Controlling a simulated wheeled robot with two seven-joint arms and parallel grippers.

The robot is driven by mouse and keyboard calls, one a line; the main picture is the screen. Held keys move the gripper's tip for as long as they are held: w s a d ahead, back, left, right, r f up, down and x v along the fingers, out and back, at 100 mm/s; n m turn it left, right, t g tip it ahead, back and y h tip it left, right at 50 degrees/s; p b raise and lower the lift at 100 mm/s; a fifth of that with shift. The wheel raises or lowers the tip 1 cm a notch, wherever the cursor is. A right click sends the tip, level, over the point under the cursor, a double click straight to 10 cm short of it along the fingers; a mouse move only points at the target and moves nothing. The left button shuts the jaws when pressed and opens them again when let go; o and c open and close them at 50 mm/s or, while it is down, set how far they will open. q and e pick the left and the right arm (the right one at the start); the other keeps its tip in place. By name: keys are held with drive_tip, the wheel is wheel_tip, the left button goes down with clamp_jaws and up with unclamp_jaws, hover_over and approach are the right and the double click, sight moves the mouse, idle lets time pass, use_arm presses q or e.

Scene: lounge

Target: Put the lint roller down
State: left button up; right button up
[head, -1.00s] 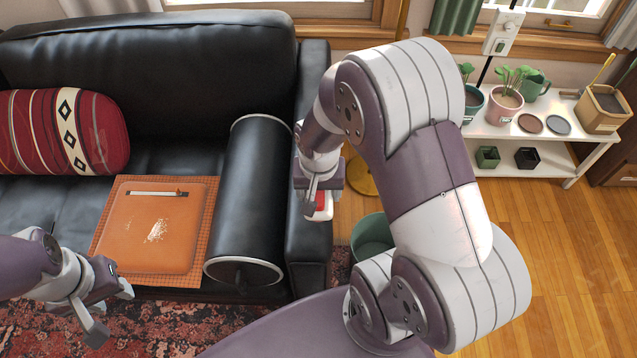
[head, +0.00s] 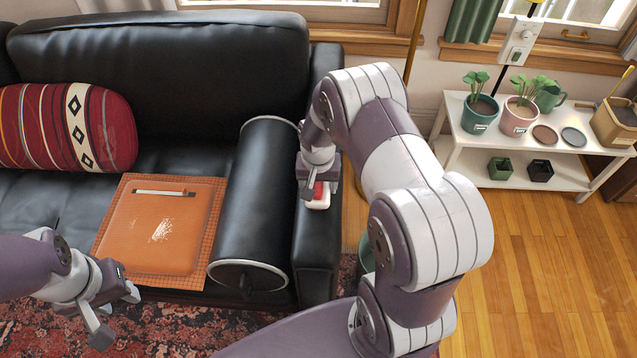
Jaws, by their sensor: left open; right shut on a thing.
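My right gripper (head: 315,188) is shut on a small red and white thing, which I take to be the lint roller (head: 318,200). It is over the front part of the black sofa arm (head: 318,250); the gripper hides much of it, and I cannot tell whether it touches the arm. My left gripper (head: 117,315) is open and empty, in front of the sofa above the patterned rug (head: 165,338).
A black bolster (head: 255,190) lies just left of the sofa arm. An orange cushion (head: 130,225) with pale crumbs and a thin white stick-like thing (head: 165,192) is further left. A striped pillow (head: 60,128) and a white plant shelf (head: 450,125) flank these. A green bin (head: 366,255) is partly hidden.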

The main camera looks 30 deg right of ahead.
drive_tip(key=shift+f, duration=0.15)
drive_tip(key=o, duration=0.9)
drive_tip(key=shift+o, duration=0.2)
